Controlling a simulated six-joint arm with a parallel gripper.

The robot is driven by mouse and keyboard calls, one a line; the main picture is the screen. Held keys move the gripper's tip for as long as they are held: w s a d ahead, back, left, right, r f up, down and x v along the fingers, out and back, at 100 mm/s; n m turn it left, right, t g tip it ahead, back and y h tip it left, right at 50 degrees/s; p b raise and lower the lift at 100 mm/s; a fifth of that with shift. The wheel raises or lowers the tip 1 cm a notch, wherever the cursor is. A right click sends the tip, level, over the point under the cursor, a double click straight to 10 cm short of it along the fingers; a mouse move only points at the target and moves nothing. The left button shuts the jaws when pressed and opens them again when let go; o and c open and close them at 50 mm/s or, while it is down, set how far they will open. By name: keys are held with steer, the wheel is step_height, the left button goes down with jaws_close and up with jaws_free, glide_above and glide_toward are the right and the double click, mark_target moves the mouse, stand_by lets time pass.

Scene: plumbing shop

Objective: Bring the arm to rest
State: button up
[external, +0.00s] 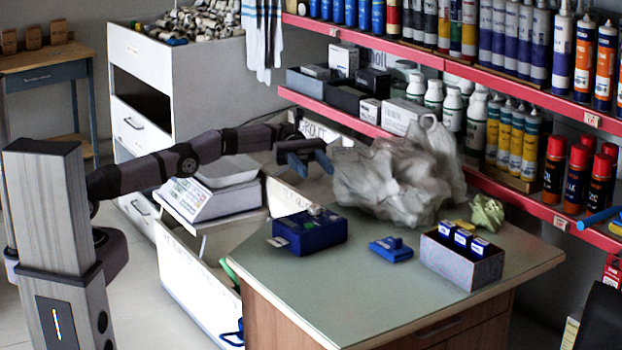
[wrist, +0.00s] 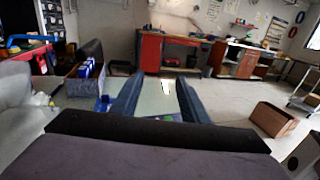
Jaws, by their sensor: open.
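My gripper (external: 306,156) is in the air above the far left part of the counter, left of a large crumpled plastic bag. Its two fingers also show in the wrist view (wrist: 156,96), spread apart with nothing between them. My arm reaches out from the left, roughly level. The gripper looks apart from the bag and the counter.
The counter (external: 350,300) holds the plastic bag (external: 395,180), a blue device (external: 309,231), a small blue item (external: 391,249) and a box of blue-and-white packs (external: 462,262). A scale (external: 212,197) stands left. Red shelves (external: 480,72) with bottles run behind. The counter's front is clear.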

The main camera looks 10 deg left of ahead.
steer(key=w+a+f+n+t+h, duration=0.2)
steer(key=w+t, duration=0.2)
steer(key=w, duration=0.3)
steer(key=w+a+f+t+y, duration=0.2)
steer(key=w+a+f+t, duration=0.25)
steer(key=a, duration=0.55)
steer(key=w+a+f+t+y, duration=0.1)
steer(key=w+a+f+t, duration=0.35)
steer(key=a, duration=0.55)
steer(key=s+a+f+m+t+y, duration=0.1)
steer(key=s+a+f+m+y, duration=0.3)
steer(key=a, duration=0.7)
steer(key=s+a+f+m+t+y, duration=0.1)
steer(key=s+a+f, duration=0.3)
steer(key=a, duration=0.7)
steer(key=s+a+f+m+t+y, duration=0.1)
steer(key=s+a+f+m+y, duration=0.15)
steer(key=s+a, duration=0.6)
step_height(320, 180, up, 24)
steer(key=w+a+p, duration=0.2)
steer(key=p, duration=2.1)
steer(key=shift+w+a+f+p, duration=0.15)
steer(key=shift+a+p, duration=0.2)
steer(key=shift+a, duration=0.05)
steer(key=shift+m+y, duration=0.25)
step_height(320, 180, down, 20)
steer(key=b, duration=2)
